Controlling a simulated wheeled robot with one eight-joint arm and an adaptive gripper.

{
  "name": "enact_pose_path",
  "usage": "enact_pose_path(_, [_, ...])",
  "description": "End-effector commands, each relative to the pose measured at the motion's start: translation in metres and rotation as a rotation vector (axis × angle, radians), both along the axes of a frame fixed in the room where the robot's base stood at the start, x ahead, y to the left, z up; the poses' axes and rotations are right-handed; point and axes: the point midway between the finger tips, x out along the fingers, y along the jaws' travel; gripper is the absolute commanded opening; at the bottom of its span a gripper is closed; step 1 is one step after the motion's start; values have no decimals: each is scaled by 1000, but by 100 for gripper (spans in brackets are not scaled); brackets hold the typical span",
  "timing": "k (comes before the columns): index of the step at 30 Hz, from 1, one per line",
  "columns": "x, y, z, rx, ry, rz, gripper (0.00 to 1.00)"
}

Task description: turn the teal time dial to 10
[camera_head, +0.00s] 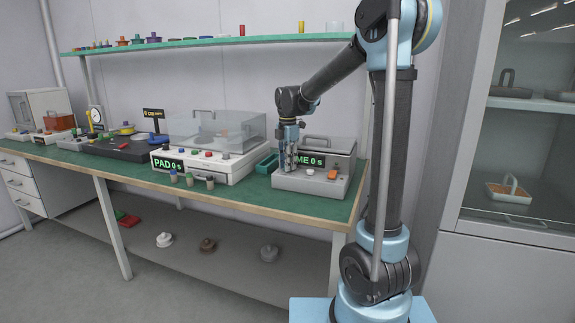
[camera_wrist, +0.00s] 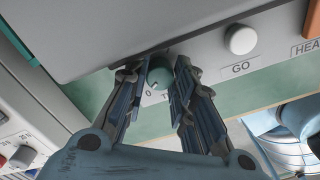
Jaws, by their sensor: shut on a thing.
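The teal time dial (camera_wrist: 160,76) sits on the grey front panel of a device, with a "0" and a partly hidden label beside it in the wrist view. My gripper (camera_wrist: 158,82) is shut on the dial, one finger at its left and one at its right. In the head view my gripper (camera_head: 290,165) is down at the front of the device (camera_head: 318,187) at the bench's right end. The device's green display, partly covered by my gripper, reads "ME 0 s". The dial is hidden in the head view.
A white GO button (camera_wrist: 241,40) and an orange HEAT button (camera_wrist: 313,20) are right of the dial. A device (camera_head: 225,167) with a "PAD 0 s" display stands to the left.

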Motion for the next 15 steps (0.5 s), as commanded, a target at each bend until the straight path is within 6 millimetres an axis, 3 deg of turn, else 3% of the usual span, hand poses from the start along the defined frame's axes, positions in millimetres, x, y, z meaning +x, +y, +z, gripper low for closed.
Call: enact_pose_path(15, [2, 1, 1, 2, -3, -241, 0])
